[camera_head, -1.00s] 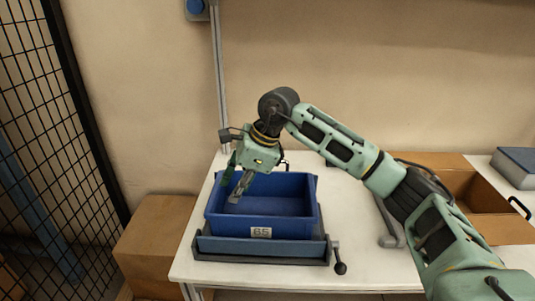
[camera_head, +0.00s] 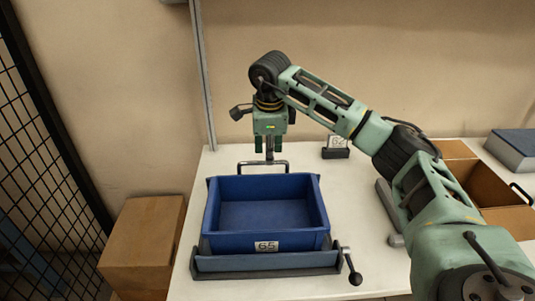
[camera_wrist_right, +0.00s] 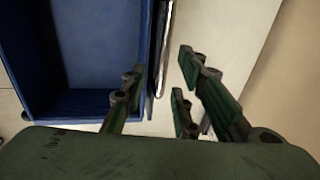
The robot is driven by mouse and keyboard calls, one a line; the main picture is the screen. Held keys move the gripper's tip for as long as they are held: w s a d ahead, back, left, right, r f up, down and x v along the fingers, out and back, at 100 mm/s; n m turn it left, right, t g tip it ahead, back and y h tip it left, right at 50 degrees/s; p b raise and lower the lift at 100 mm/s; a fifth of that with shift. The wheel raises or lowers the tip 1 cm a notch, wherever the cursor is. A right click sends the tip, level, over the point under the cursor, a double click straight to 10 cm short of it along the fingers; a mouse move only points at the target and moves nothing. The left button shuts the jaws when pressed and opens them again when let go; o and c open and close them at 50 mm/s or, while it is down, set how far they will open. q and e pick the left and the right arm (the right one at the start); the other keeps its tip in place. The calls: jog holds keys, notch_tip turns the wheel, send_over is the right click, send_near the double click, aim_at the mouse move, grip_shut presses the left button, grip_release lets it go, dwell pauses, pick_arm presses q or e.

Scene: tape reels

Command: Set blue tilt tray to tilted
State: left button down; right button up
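The blue tilt tray (camera_head: 265,188) is an empty open box with a white number label on its front wall. It sits in a grey-blue base frame (camera_head: 265,262) on the white table and looks level. A bar handle (camera_head: 240,168) stands at its rear edge. My right gripper (camera_head: 270,150) points down just above and behind this handle. In the right wrist view its fingers (camera_wrist_right: 158,90) are spread apart, with the metal bar (camera_wrist_right: 163,40) showing in the gap, and the tray (camera_wrist_right: 95,45) lies to the left. I cannot tell whether they touch the bar. My left gripper is not in view.
A crank with a black knob (camera_head: 354,278) sticks out at the base's right. A small numbered sign (camera_head: 336,150) stands behind on the table (camera_head: 365,220). Cardboard boxes are at the left (camera_head: 145,245) and right. A black mesh fence (camera_head: 45,130) is at the left.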

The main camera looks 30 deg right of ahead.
jog(key=shift+w+f, duration=0.25)
jog(key=shift+f, duration=0.35)
jog(key=shift+w+f, duration=0.2)
jog(key=shift+f, duration=0.35)
jog(key=shift+d+f, duration=0.1)
jog(key=shift+f, duration=0.15)
grip_shut()
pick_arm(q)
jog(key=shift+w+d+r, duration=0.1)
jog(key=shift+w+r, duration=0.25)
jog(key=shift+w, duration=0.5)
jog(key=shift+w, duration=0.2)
